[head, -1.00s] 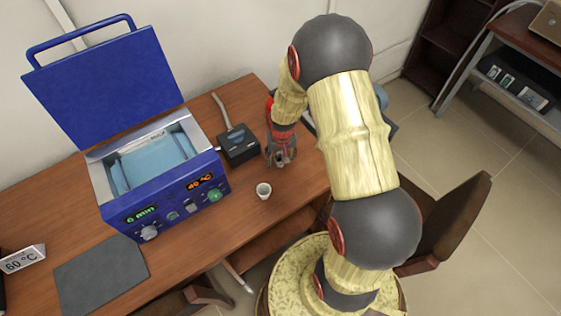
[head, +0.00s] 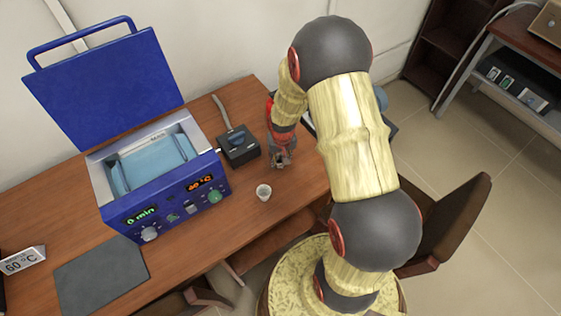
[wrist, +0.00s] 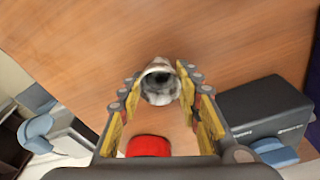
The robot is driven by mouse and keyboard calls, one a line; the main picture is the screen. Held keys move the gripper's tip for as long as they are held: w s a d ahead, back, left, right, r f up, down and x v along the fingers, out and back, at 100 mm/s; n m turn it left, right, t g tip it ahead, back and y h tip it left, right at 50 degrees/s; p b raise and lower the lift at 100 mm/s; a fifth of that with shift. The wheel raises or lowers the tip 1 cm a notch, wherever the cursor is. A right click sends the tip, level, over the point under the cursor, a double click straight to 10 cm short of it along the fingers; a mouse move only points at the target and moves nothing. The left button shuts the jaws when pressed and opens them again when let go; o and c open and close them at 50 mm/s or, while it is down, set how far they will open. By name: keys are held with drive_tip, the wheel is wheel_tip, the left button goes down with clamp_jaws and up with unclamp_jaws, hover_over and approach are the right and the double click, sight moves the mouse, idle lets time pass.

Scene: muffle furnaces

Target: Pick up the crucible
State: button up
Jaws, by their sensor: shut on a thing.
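In the wrist view, the crucible (wrist: 161,91), a small greyish-white cup with a dark inside, sits between the tips of my gripper (wrist: 160,88). The finger pads flank it left and right, and its open mouth faces the camera. In the head view, my gripper (head: 280,163) points down over the right part of the table, and what it holds is too small to make out. A pale cup (head: 264,194) shows upright on the table just in front of my gripper. I cannot tell whether the wrist view shows this cup separately.
The blue furnace (head: 172,207) stands left with its lid (head: 105,88) raised. A black control box (head: 238,148) is close to my gripper's left. A grey mat (head: 100,275) and a 60 °C sign (head: 22,260) lie further left. A wooden chair (head: 450,225) stands right.

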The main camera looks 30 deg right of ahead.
drive_tip(key=shift+r, duration=0.5)
wheel_tip(320, 180, up, 2)
drive_tip(key=shift+r+p, duration=0.25)
drive_tip(key=shift+p, duration=0.45)
drive_tip(key=s+a+r+p, duration=0.3)
drive_tip(key=s+a+r, duration=0.5)
drive_tip(key=s, duration=0.3)
drive_tip(key=shift+a+r, duration=0.25)
drive_tip(key=shift+r, duration=0.5)
